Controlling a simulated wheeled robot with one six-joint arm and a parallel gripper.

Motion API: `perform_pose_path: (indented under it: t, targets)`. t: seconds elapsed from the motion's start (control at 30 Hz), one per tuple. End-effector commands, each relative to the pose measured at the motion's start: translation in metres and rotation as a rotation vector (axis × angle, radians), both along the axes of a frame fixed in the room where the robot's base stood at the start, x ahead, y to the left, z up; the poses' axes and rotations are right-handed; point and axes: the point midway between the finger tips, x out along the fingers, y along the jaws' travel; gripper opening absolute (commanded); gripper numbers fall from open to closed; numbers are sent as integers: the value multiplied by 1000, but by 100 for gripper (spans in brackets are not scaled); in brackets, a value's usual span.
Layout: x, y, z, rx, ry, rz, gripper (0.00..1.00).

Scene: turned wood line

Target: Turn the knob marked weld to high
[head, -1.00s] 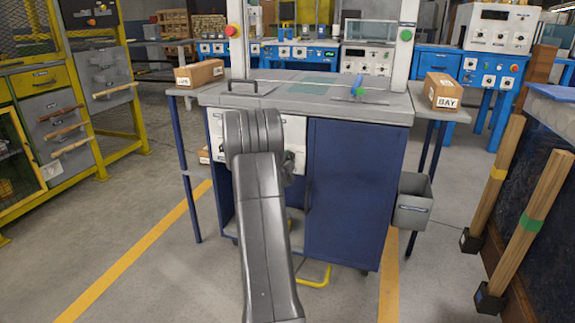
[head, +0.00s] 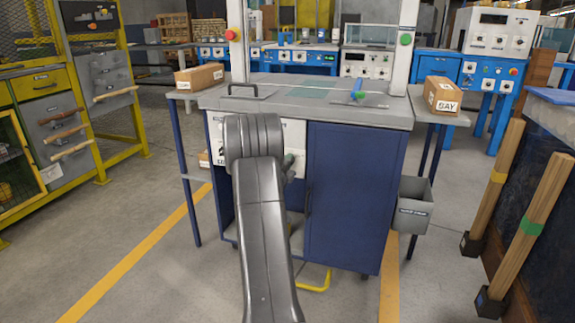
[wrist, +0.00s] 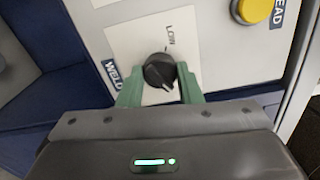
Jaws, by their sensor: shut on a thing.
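In the wrist view, the dark round knob (wrist: 160,71) sits on a white plate of the panel, beside a dark label reading WELD (wrist: 112,71). The word LOW (wrist: 170,36) is printed on the plate near the knob. My gripper (wrist: 159,80) has its two green fingers on either side of the knob and is shut on it. A pale mark shows on the knob's lower right. No other setting word can be made out. In the head view, my arm hides the knob and most of the white panel (head: 298,132) on the workbench's front.
A yellow button (wrist: 256,10) with a label ending in EAD sits near the knob. The blue cabinet door (head: 354,195) is right of the panel. A grey bin (head: 413,205) hangs at the bench's right side. Cardboard boxes (head: 200,76) stand on side shelves.

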Motion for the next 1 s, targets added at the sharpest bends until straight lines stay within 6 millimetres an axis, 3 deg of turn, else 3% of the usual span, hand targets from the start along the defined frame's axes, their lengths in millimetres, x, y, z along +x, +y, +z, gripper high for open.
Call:
perform_pose_path:
  t: [0.47, 0.5, 0.6, 1.0]
  targets:
    - [0, -1, 0, 14, -5, -2, 9]
    - [0, -1, 0, 14, -5, -2, 36]
    - [0, -1, 0, 14, -5, -1, 54]
    - [-6, 3, 1, 13, -3, 1, 54]
